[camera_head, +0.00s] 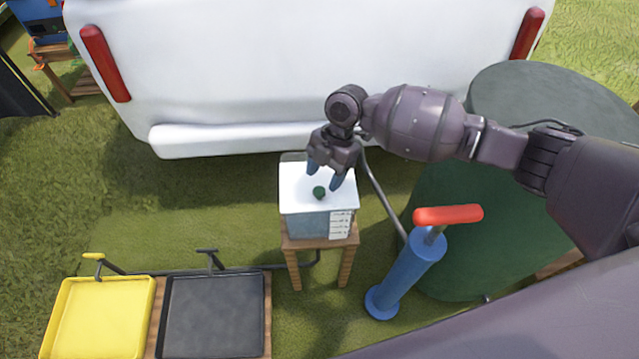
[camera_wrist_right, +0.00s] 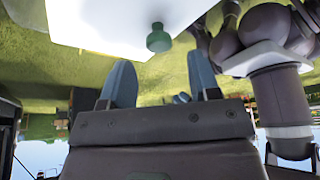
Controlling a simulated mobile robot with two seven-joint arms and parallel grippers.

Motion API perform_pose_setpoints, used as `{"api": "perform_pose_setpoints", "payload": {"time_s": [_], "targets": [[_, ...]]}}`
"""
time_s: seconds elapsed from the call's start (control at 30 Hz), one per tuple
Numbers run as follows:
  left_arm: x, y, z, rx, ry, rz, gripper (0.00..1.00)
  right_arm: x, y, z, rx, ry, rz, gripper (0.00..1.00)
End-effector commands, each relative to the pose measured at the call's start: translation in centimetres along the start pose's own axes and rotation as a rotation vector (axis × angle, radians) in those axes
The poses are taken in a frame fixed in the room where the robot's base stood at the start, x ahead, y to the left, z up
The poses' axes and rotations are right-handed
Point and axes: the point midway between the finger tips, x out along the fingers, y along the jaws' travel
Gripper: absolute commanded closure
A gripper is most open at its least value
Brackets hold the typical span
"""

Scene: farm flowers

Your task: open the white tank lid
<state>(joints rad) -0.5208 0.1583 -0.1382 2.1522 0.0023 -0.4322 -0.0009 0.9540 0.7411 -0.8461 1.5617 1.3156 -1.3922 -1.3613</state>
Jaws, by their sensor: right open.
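The white tank lid (camera_head: 297,192) lies flat on top of a small blue tank (camera_head: 305,224). The lid has a round dark green knob (camera_head: 319,192) near its middle. The tank stands on a small wooden stand (camera_head: 319,243). My right gripper (camera_head: 325,178) is over the lid, fingers pointing down on the far side of the knob, open and empty. In the right wrist view the lid (camera_wrist_right: 105,22) shows at the top, and the green knob (camera_wrist_right: 158,38) is beyond the fingertips, between their lines and apart from them. My left gripper is not in view.
A blue pump (camera_head: 405,270) with a red handle (camera_head: 447,215) stands right of the tank. A yellow tray (camera_head: 98,318) and a black tray (camera_head: 213,318) are at lower left. A white vehicle (camera_head: 300,70) is behind. A large green cylinder (camera_head: 455,240) stands at right.

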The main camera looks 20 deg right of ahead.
Motion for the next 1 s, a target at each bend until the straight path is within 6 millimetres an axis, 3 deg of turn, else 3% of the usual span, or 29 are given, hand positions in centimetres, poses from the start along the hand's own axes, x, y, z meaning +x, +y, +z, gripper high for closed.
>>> {"api": "perform_pose_setpoints", "payload": {"time_s": [0.03, 0.23, 0.67, 1.0], "targets": [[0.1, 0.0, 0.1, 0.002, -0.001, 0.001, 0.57, 1.1, -0.1, 0.0, 0.001, 0.004, -0.004, 0.44], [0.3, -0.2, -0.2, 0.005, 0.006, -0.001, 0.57, 3.2, 0.0, 0.1, 0.002, 0.001, -0.002, 0.44], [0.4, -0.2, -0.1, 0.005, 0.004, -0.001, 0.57, 3.8, 0.0, 0.0, 0.001, 0.000, 0.001, 0.44], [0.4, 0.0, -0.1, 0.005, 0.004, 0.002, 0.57, 3.8, 0.0, 0.0, 0.001, 0.000, 0.001, 0.94]]}}
